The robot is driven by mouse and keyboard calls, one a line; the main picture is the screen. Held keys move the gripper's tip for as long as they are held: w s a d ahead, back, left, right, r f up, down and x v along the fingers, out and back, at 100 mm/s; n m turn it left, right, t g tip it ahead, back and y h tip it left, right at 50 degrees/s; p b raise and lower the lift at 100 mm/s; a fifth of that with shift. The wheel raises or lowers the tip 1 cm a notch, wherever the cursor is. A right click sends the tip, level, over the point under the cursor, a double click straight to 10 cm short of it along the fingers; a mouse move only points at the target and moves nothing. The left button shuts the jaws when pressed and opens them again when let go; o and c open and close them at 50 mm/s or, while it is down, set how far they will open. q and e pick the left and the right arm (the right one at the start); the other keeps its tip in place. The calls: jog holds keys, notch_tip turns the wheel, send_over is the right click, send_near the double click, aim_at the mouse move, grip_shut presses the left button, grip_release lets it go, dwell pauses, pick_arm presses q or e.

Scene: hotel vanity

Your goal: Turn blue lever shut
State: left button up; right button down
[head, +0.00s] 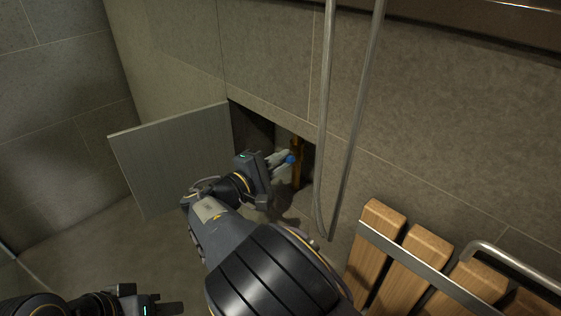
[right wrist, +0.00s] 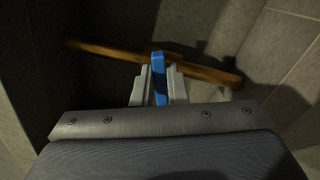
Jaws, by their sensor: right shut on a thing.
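The blue lever (head: 291,159) sits on a brass-coloured pipe (head: 297,168) inside an open wall recess. In the right wrist view the lever (right wrist: 159,80) stands between the fingertips, and the pipe (right wrist: 110,52) runs across behind it. My right gripper (head: 284,161) reaches into the recess and is shut on the lever; it also shows in the right wrist view (right wrist: 158,86). The valve body under the lever is mostly hidden by my fingers. My left gripper (head: 168,309) is low at the bottom left of the head view, far from the lever; its jaw opening is unclear.
A grey hatch door (head: 170,155) stands open to the left of the recess. A metal hose (head: 324,120) hangs in front of the wall just right of the recess. A wooden slatted seat (head: 415,255) with a metal bar is at the lower right.

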jog(key=m+b, duration=0.2)
jog(key=m, duration=0.1)
jog(key=shift+a+m, duration=0.1)
jog(key=shift+m, duration=0.3)
jog(key=shift+r, duration=0.1)
dwell(0.4)
jog(key=c, duration=1.4)
grip_release()
jog(key=shift+c, duration=0.2)
jog(key=p+v, duration=0.2)
jog(key=v, duration=0.5)
jog(key=shift+s+a+p, duration=0.3)
jog(key=shift+a+p, duration=0.05)
